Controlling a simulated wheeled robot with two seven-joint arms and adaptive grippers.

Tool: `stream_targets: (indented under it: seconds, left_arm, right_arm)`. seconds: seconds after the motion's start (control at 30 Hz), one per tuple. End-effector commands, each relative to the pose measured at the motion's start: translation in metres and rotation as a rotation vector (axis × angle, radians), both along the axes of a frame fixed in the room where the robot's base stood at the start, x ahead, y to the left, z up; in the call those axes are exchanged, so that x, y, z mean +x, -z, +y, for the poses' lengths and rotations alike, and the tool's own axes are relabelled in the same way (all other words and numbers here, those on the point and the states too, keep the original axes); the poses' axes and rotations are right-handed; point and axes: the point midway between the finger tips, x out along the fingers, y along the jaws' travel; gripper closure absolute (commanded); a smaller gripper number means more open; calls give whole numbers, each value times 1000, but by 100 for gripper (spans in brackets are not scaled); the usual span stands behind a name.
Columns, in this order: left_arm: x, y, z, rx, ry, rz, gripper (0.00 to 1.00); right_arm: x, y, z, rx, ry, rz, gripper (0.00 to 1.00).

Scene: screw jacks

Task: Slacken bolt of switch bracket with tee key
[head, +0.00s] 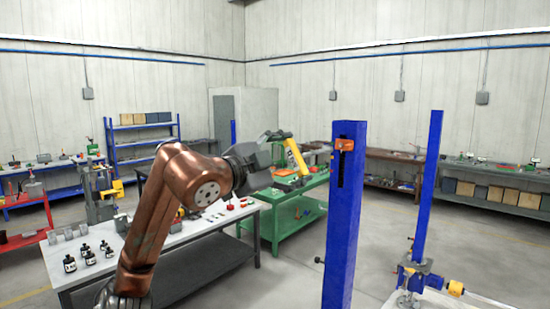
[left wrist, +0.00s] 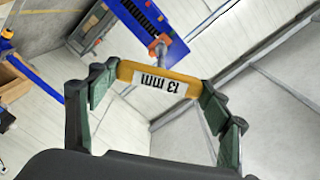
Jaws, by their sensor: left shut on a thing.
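The tee key (head: 296,157) has a yellow crossbar handle, marked "13 mm" in the left wrist view (left wrist: 160,78). My left gripper (head: 284,152) is shut on this handle, with the two green-padded fingers at its ends in the left wrist view (left wrist: 155,88). The key's grey shaft points away from the gripper toward a blue post. The switch bracket (head: 344,145) is orange and sits near the top of the blue post (head: 342,235), above a dark slot. In the head view the key is left of the bracket, with a gap between. The bolt is too small to make out. My right gripper is not in view.
A grey workbench (head: 215,222) with several small black parts stands at left. A green bench (head: 292,208) is behind my gripper. A second blue post (head: 427,185) stands right. A machine with a yellow cylinder (head: 455,288) is at lower right. Open floor lies between.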

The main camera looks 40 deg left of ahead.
Motion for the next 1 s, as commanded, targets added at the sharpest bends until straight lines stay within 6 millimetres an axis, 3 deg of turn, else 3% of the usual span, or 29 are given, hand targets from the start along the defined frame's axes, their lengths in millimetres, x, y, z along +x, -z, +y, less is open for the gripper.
stream_targets:
  seconds: [0.17,0.37,0.57,1.0]
  left_arm:
    - [28,-5,-1,-2,0,0,72]
    - [62,-5,-3,0,-3,-1,72]
    - [58,-6,-1,279,-7,-21,72]
    - [58,-1,-3,773,-5,-65,72]
  right_arm:
    - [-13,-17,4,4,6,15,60]
    - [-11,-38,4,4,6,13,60]
    - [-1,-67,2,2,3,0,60]
    - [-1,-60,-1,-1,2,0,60]
